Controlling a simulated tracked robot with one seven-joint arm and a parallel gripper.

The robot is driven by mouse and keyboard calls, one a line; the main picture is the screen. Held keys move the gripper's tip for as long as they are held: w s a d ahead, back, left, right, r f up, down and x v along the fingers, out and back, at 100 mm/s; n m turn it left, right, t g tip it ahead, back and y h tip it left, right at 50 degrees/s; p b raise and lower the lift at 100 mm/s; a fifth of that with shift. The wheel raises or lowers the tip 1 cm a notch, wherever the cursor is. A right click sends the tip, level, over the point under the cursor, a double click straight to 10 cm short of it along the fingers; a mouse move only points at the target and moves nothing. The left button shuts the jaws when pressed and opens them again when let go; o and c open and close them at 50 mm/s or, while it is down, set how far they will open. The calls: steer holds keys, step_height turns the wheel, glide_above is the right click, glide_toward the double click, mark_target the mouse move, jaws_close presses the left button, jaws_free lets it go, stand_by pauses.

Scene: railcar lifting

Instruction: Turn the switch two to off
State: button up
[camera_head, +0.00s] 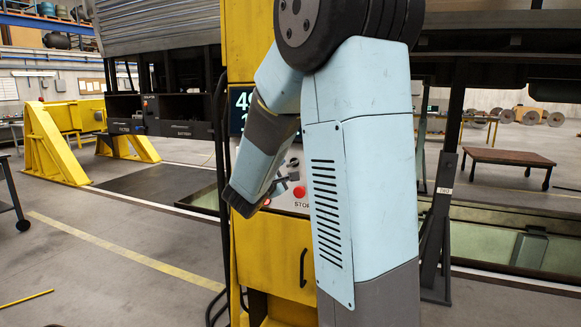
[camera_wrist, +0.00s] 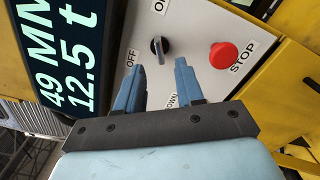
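In the wrist view, a dark rotary switch (camera_wrist: 160,47) sits on a light grey panel between an OFF label at its left and a partly cut-off ON label above. No number shows on it, so I cannot tell if it is switch two, and its exact setting is unclear. My gripper (camera_wrist: 159,66) is open, with its two blue-grey fingers apart and nothing between them. The switch appears just beyond the gap between the fingertips. In the head view, my gripper (camera_head: 285,184) is at the panel, and my arm hides much of the control box.
A red STOP button (camera_wrist: 223,55) is close to the right of the switch. A DOWN label shows beside the right finger. A display (camera_wrist: 68,50) reading 49 MM and 12.5 t is at the left. The yellow cabinet (camera_head: 272,250) has a dark handle below the panel.

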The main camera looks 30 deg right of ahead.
mark_target(291, 165)
steer(key=x, duration=0.7)
